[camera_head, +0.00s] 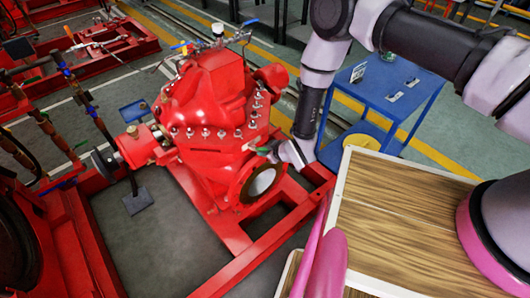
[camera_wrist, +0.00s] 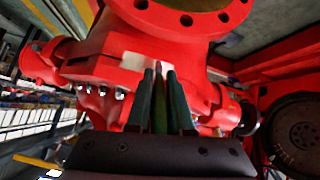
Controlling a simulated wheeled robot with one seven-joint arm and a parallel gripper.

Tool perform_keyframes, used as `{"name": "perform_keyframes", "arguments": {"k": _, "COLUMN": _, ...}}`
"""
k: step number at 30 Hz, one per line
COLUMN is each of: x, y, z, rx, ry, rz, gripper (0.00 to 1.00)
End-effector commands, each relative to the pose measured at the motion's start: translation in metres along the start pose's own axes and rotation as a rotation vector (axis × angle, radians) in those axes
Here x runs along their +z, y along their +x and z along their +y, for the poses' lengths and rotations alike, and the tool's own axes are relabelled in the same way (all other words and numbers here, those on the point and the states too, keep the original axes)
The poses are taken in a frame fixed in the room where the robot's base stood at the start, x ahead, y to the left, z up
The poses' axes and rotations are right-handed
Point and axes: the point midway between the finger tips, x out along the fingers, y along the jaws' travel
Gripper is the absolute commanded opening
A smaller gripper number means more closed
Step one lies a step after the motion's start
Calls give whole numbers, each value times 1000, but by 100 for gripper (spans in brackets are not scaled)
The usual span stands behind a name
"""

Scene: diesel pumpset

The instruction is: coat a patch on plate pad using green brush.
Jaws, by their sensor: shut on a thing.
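My gripper (camera_head: 277,152) is at the right side of the red pump casing (camera_head: 208,90), just above its round flanged opening (camera_head: 262,182). It is shut on the green brush (camera_head: 262,150), which points left toward the casing. In the wrist view the green brush (camera_wrist: 160,98) lies between the two dark fingers of my gripper (camera_wrist: 161,72). A pale, whitish patch (camera_wrist: 128,61) shows on the red surface just beyond the fingertips, probably the plate pad. The brush tip is close to it; I cannot tell whether they touch.
A blue cart (camera_head: 385,88) stands behind my arm. A wood-topped surface (camera_head: 400,210) is at the lower right. Red frame rails (camera_head: 262,235) surround the pump, with a valve and pipes (camera_head: 85,100) to the left. In the wrist view a bolted flange (camera_wrist: 185,20) hangs above the fingers.

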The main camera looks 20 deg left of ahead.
Motion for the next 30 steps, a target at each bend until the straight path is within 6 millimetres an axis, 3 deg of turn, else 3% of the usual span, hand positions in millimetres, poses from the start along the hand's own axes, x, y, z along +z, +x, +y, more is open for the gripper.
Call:
{"name": "perform_keyframes", "arguments": {"k": 8, "x": -1, "y": 2, "z": 2, "rx": 0, "ry": 0, "rz": 0, "gripper": 0}}
{"name": "perform_keyframes", "arguments": {"k": 23, "x": 8, "y": 1, "z": 39, "rx": 1, "ry": 1, "rz": 1, "gripper": 0}}
{"name": "perform_keyframes", "arguments": {"k": 30, "x": 7, "y": 2, "z": 36, "rx": -1, "ry": -1, "rz": 1, "gripper": 0}}
